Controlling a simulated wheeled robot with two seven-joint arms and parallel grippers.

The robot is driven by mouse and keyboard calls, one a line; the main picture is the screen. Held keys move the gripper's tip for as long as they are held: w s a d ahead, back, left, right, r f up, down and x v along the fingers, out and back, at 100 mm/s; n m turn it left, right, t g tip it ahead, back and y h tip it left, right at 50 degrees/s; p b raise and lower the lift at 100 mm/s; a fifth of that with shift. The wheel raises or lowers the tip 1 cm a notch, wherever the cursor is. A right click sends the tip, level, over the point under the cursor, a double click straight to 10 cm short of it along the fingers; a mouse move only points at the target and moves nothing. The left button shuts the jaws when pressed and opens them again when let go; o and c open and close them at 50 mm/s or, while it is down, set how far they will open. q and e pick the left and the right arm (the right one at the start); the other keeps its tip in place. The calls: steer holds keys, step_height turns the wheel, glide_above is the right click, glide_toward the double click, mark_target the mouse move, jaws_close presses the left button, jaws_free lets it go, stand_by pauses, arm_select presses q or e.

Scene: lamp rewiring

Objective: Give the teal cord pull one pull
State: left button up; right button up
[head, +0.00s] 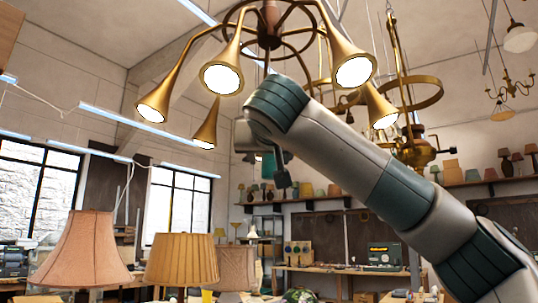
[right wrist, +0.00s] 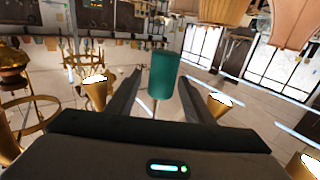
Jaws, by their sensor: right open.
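The teal cord pull (right wrist: 163,76) is a small upright-looking cylinder in the right wrist view, with a thin cord running from its end toward the palm side. In the head view a teal patch of it (head: 268,165) shows beside my right gripper, partly hidden by it. My right gripper (head: 274,178) is raised under the chandelier. In the right wrist view its two fingers (right wrist: 162,84) stand apart on either side of the pull, with gaps showing on both sides. I cannot tell how deep the pull sits between them. My left gripper is not in view.
A brass chandelier (head: 268,40) with several lit horn shades hangs close above my right arm. Another brass fixture (head: 415,150) hangs behind the arm. Fabric lampshades (head: 84,250) stand at the lower left. Workbenches and shelves line the far wall.

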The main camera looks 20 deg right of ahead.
mark_target(269, 169)
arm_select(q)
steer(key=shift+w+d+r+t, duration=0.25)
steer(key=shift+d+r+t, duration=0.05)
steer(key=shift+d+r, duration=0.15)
arm_select(e)
steer(key=shift+x, duration=1.35)
steer(key=c, duration=1.1)
